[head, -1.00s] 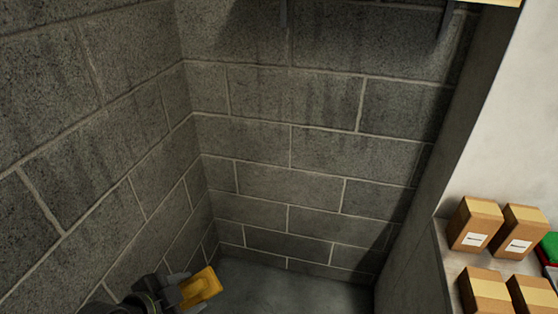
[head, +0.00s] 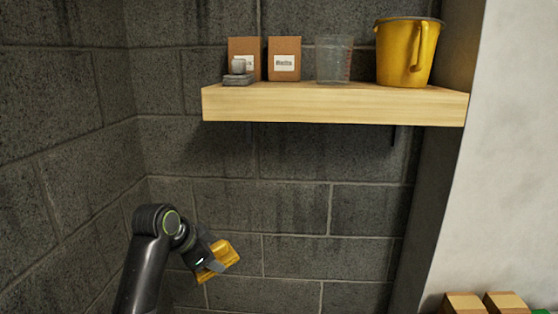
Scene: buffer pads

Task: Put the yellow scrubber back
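The yellow scrubber (head: 221,258) is in my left gripper (head: 208,258), which is shut on it. The scrubber is tilted and held in front of the block wall, below the wooden shelf (head: 330,104) and apart from it. My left arm comes up from the lower left. My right gripper is not in view.
On the shelf are a grey scrubber-like object (head: 238,74), two brown boxes (head: 284,58), a clear cup (head: 333,60) and a yellow bucket (head: 405,52) at the right. Boxes (head: 463,303) stand at the lower right. Dark brackets are under the shelf.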

